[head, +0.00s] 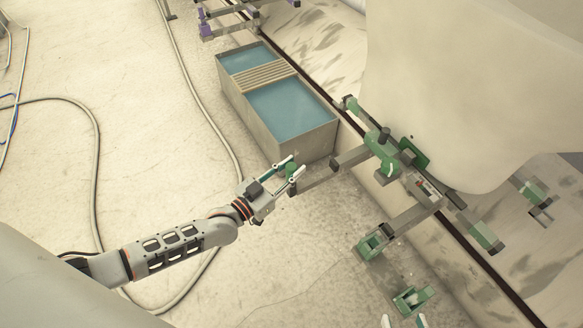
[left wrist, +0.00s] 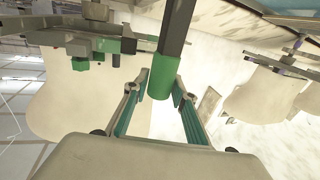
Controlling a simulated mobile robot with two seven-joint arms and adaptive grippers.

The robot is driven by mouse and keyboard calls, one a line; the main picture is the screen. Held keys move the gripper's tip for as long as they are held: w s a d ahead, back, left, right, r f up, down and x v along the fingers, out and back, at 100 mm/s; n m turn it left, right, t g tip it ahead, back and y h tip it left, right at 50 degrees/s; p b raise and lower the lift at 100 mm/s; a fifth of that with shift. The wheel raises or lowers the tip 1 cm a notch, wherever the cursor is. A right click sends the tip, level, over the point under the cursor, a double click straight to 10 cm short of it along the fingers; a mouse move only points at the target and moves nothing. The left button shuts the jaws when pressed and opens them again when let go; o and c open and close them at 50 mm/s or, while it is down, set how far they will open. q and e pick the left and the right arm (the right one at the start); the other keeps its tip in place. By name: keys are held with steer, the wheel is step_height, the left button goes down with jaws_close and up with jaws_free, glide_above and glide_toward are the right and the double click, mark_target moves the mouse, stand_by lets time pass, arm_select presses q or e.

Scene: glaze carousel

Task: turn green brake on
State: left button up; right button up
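A grey bar (head: 318,181) reaches out from the green-and-grey carousel frame (head: 383,155) towards my left gripper (head: 284,172). A green cylindrical grip (head: 291,170) is at its outer end. In the left wrist view the green grip (left wrist: 160,84) stands between the two fingertips of my left gripper (left wrist: 160,90). The fingers are apart, with a narrow gap seeming to show on each side of the grip. Only the fingertips of my right gripper (head: 404,321) show, spread apart at the bottom edge of the head view. I cannot tell which green part is the brake.
A grey tank (head: 305,145) with blue liquid stands behind my left gripper. Green brackets (head: 375,242) on arms lie to the right, near my right gripper. A large pale curved body (head: 450,80) is behind the frame. Hoses (head: 97,150) lie on the left floor.

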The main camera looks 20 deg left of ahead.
arm_select(q)
jaws_close()
steer(key=shift+w+a+n, duration=0.25)
steer(key=shift+a+n, duration=0.05)
steer(key=w+a+f+n+g+b, duration=0.2)
steer(key=w+a+f+n+b, duration=0.2)
steer(key=a+n, duration=0.3)
steer(key=shift+w+a+f+n+g, duration=0.25)
steer(key=shift+w+f+n+g, duration=0.2)
steer(key=shift+w+n, duration=0.35)
arm_select(e)
steer(key=shift+m+t+y, duration=0.4)
steer(key=shift+m+y, duration=0.1)
steer(key=shift+m, duration=0.4)
steer(key=a, duration=0.1)
steer(key=w+a+r, duration=0.1)
steer(key=a+r, duration=0.1)
steer(key=a, duration=0.1)
steer(key=shift+w, duration=0.3)
